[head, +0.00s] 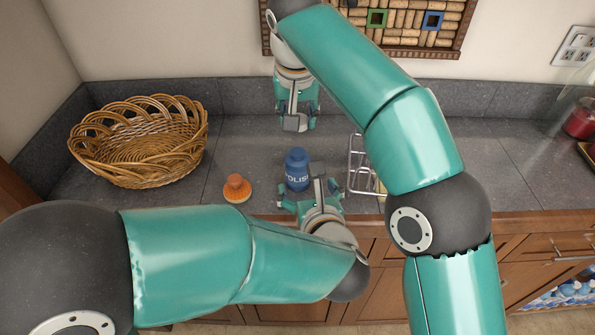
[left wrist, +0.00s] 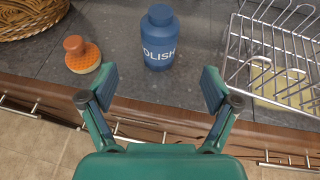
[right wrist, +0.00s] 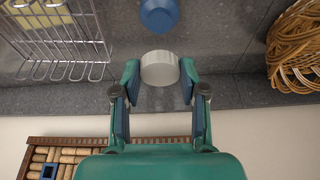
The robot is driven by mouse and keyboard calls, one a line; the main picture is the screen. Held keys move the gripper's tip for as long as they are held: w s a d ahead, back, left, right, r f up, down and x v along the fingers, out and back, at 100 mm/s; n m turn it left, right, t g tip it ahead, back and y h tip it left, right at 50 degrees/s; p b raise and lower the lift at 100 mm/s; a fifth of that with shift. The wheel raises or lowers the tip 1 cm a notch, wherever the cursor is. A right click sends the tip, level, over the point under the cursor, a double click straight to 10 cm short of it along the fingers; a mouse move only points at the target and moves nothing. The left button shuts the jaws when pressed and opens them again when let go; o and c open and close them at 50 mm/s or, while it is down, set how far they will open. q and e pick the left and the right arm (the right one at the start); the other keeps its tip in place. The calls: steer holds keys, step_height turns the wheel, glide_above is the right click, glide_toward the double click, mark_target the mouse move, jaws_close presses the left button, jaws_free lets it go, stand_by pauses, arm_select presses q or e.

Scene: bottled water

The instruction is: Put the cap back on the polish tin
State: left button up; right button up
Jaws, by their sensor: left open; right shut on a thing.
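The blue polish tin (head: 297,172) stands upright on the grey counter near its front edge, its lettering facing front. Its blue neck is bare in the left wrist view (left wrist: 158,40). My left gripper (head: 308,196) is open just in front of the tin, with its fingers apart and nothing between them. My right gripper (head: 296,116) is behind the tin, near the back of the counter, shut on the pale grey cap (right wrist: 160,68). The cap is apart from the tin, which shows past it in the right wrist view (right wrist: 159,15).
An orange scrubbing brush (head: 237,188) lies left of the tin. A wicker basket (head: 140,140) stands further left. A wire rack (head: 357,165) stands close on the right, partly hidden by my right arm. A cork board (head: 405,25) hangs on the wall.

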arm_select(q)
steer(key=x, duration=1.1)
steer(key=shift+w+f, duration=0.1)
steer(key=shift+w, duration=0.2)
jaws_close()
arm_select(e)
glide_above(298, 154)
steer(key=shift+f, duration=2.45)
